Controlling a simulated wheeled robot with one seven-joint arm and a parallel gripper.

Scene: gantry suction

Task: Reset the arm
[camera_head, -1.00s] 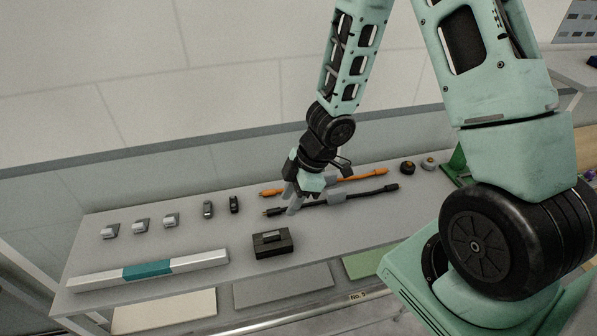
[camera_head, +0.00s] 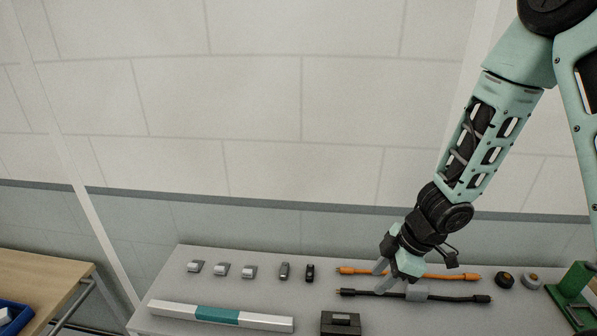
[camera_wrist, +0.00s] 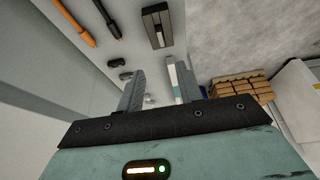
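My gripper (camera_head: 381,276) hangs at the end of my bent arm, over the right half of a grey worktable (camera_head: 265,285) in the head view. Its fingers overlap the orange cable and the black cable in that view; I cannot tell the exact height. The wrist view shows the gripper (camera_wrist: 160,72) with its two grey fingers apart and nothing held between them.
The table bears an orange cable (camera_head: 455,276), a black cable (camera_head: 462,298), a dark box (camera_head: 340,323), a white and teal bar (camera_head: 217,316) and several small parts. A green fixture (camera_head: 572,290) stands right. A wooden table (camera_head: 42,275) with a blue bin (camera_head: 14,316) stands left.

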